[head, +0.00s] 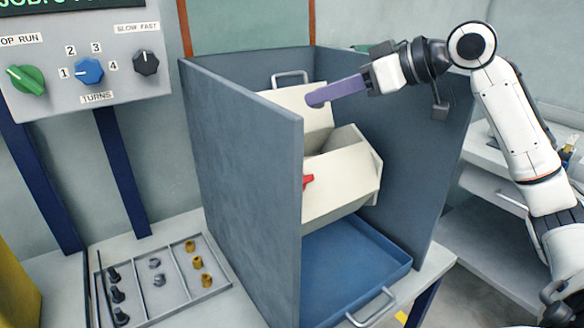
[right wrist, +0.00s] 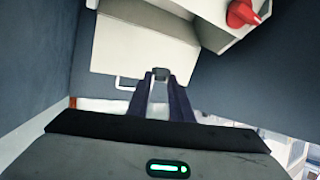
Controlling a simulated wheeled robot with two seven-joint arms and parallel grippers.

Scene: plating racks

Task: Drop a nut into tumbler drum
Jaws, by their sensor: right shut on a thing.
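The tumbler drum (head: 335,185) is a cream, angular box inside an open-topped blue-grey housing. A cream panel (head: 300,108) stands behind its upper opening, and a red knob is on its near side. My right gripper (head: 318,98) is above the drum's upper left part, its purple fingers pointing left. In the right wrist view it is shut on a small grey nut (right wrist: 161,73) at the fingertips, with the cream drum (right wrist: 140,48) beyond. The nut is hidden in the head view. Two grey nuts (head: 157,271) lie in the parts tray's middle compartment. My left gripper is out of view.
The housing's tall left wall (head: 245,180) and right wall flank the drum. A blue tray (head: 355,265) with a handle sits below it. A parts tray (head: 205,290) with black bolts and brass pieces lies at left, below a control panel (head: 90,60).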

